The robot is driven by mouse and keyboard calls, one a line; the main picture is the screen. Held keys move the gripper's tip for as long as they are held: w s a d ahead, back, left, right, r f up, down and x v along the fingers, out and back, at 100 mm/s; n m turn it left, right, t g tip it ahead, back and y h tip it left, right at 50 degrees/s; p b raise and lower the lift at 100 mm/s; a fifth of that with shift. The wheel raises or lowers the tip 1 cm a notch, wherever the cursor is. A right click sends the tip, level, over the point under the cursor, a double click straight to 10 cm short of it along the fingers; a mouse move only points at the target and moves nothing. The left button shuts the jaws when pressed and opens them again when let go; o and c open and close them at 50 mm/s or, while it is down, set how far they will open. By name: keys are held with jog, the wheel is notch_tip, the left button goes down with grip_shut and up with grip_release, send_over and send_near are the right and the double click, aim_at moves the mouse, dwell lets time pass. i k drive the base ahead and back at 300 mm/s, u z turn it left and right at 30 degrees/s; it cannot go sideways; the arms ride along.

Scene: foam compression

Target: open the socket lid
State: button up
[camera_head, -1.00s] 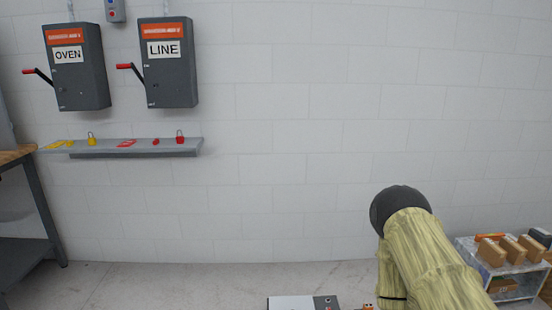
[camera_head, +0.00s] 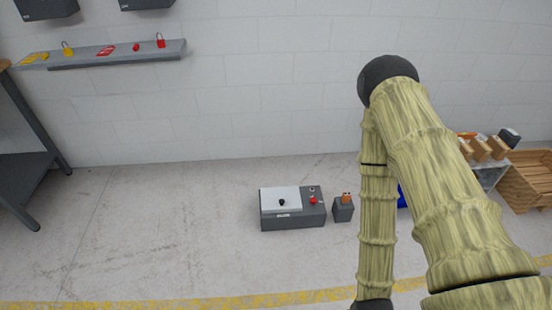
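A dark grey box (camera_head: 290,218) sits on the floor near the middle of the picture. A light grey plate or lid (camera_head: 272,194) with a black knob (camera_head: 282,202) lies flat on its left part and looks shut. A red button (camera_head: 313,199) is on its right part. A small dark block (camera_head: 343,209) with an orange-brown top stands just right of it. I cannot tell for sure which part is the socket lid. My arm, in a yellowish sleeve, fills the right side and runs down past the bottom edge. My gripper is not visible.
A wall shelf (camera_head: 118,54) holds padlocks and tags at upper left. A workbench (camera_head: 30,165) stands at far left. A wooden crate (camera_head: 527,182) and small boxes are at right, and a blue item (camera_head: 402,197) is partly behind my arm. The floor around the grey box is mostly clear.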

aim_at(285, 199)
jog(key=u, duration=0.55)
jog(key=i, duration=1.35)
jog(key=z, duration=0.55)
